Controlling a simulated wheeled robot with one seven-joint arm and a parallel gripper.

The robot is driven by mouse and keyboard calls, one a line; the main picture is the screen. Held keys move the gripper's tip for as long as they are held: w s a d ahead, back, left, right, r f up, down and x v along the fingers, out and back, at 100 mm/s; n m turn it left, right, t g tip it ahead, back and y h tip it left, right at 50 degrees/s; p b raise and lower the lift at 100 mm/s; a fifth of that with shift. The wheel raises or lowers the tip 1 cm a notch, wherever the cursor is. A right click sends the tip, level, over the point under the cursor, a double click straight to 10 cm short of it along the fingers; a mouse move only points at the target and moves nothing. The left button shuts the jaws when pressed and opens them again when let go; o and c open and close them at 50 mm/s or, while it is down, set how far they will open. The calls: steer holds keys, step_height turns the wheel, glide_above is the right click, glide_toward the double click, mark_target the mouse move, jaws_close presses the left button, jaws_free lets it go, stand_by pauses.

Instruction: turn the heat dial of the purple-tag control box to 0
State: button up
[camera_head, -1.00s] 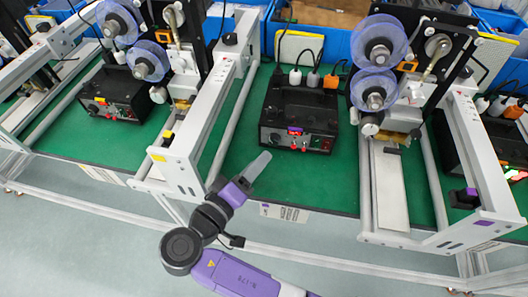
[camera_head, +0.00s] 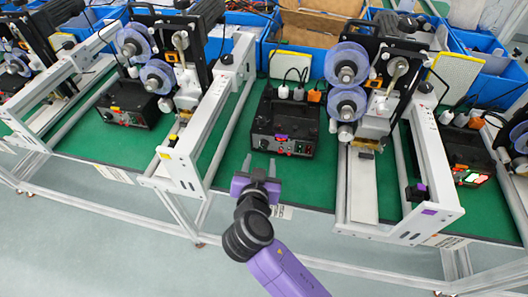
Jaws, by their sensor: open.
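The control box (camera_head: 285,125) with a small purple tag (camera_head: 281,137) is a black box on the green bench mat in the middle. Its front panel faces me. A small dark knob (camera_head: 263,143) shows at the left of the panel, probably the heat dial; its setting is too small to read. My gripper (camera_head: 260,166) is in front of and below the panel's left part in the picture. Its two fingers point toward the box, spread apart with nothing between them. It appears apart from the panel.
A second black control box (camera_head: 128,104) with a yellow-orange tag stands left, and another (camera_head: 466,158) stands right. White machine frames flank the middle box, with a rail (camera_head: 212,120) on its left. The green mat (camera_head: 310,180) before the box is mostly clear.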

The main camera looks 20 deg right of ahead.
mark_target(263, 148)
steer(key=p+x, duration=0.1)
steer(key=x, duration=0.6)
steer(key=shift+w+f, duration=0.1)
jaws_close()
